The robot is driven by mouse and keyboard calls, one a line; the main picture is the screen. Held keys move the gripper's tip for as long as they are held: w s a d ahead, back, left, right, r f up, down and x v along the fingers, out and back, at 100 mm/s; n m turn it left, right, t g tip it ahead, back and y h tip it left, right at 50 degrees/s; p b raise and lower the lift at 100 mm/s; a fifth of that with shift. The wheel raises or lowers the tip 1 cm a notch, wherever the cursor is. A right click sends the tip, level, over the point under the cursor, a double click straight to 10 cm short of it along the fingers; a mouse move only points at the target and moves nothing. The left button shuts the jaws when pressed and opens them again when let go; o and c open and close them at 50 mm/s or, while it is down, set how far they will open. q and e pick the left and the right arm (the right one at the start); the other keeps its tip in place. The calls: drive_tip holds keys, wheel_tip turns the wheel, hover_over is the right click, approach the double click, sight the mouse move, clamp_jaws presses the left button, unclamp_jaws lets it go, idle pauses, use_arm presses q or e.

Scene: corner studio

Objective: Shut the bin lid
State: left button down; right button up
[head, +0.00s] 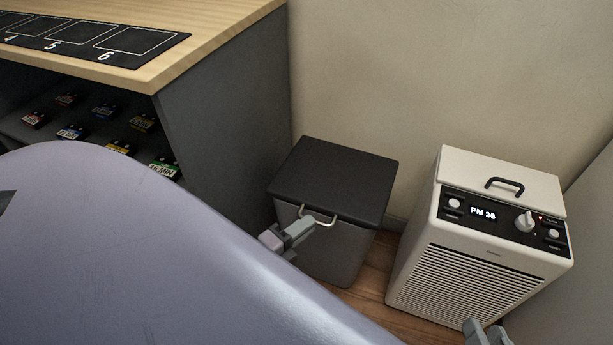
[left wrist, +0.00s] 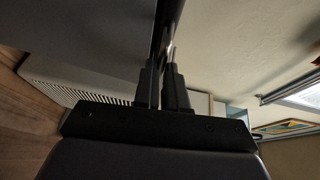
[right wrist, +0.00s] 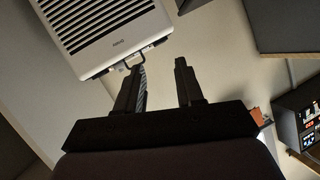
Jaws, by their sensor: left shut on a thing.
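The bin (head: 337,250) is a grey box on the floor against the wall. Its dark lid (head: 335,180) lies flat over the top, with no gap that I can see. A pale bar handle (head: 318,216) sits at the lid's front edge. My left gripper (head: 308,228) is at the handle and shut on it; in the left wrist view its fingers (left wrist: 163,85) are close together at the lid edge. My right gripper (head: 484,332) is at the bottom edge of the head view, away from the bin. In the right wrist view its fingers (right wrist: 158,82) are apart with nothing between them.
A white air purifier (head: 480,240) with a "PM 36" display stands right of the bin. A grey cabinet (head: 225,140) with a wooden top is on the left, its shelf holding several small labelled boxes. A strip of wooden floor (head: 372,285) is clear between bin and purifier.

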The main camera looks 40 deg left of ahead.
use_arm(q)
drive_tip(key=shift+s+f+b, duration=0.1)
drive_tip(key=shift+f+b, duration=0.35)
drive_tip(key=shift+f, duration=0.55)
drive_tip(key=c, duration=1.2)
unclamp_jaws()
drive_tip(key=shift+d+f, duration=0.1)
drive_tip(key=shift+f, duration=0.05)
drive_tip(key=shift+s+a+r+p, duration=0.2)
drive_tip(key=shift+s+p, duration=0.1)
drive_tip(key=shift+s, duration=0.85)
drive_tip(key=shift+s+a+r+p, duration=0.15)
drive_tip(key=shift+s+p, duration=0.15)
drive_tip(key=shift+s, duration=0.8)
drive_tip(key=shift+s+a+r+p, duration=0.2)
drive_tip(key=shift+s+p, duration=0.1)
drive_tip(key=shift+s, duration=0.85)
